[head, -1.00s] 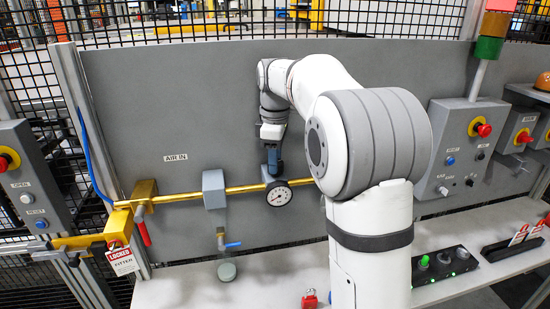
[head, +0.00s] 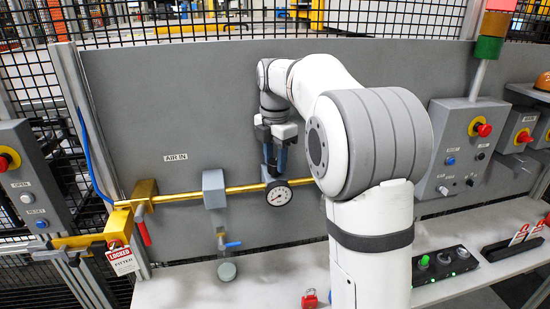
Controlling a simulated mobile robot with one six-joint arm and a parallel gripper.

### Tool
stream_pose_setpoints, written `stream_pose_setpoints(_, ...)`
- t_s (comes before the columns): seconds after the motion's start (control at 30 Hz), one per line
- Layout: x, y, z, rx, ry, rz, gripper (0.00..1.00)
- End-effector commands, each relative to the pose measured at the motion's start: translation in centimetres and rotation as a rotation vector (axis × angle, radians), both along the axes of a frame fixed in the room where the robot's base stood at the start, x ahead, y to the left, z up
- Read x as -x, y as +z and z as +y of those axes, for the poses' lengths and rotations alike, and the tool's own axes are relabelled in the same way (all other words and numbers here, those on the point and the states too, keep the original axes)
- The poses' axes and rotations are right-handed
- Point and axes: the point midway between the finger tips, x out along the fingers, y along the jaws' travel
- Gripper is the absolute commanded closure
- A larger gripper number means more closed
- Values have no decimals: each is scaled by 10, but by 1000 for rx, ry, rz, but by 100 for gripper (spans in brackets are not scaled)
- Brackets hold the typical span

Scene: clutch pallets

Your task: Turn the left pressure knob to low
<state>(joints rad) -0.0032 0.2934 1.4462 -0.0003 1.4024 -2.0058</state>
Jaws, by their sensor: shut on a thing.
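The left pressure knob sits on top of the pressure regulator, above the round white gauge (head: 278,196) on the brass air pipe (head: 243,189). My gripper (head: 273,174) reaches down from above, its two dark blue fingers shut around the knob. The fingers hide most of the knob, so its setting cannot be read. The gauge needle is too small to read for sure.
A grey box (head: 214,188) is on the pipe to the left, with a brass valve (head: 146,192) and red handle beyond. A blue-handled tap (head: 230,244) hangs below. My arm covers the pipe to the right. A red padlock (head: 310,299) lies on the bench.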

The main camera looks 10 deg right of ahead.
Motion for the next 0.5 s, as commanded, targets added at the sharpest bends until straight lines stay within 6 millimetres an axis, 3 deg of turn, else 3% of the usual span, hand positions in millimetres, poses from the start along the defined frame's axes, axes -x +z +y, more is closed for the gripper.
stream_pose_setpoints(0.5, 0, 1, 0, -1, 92, -3, 85)
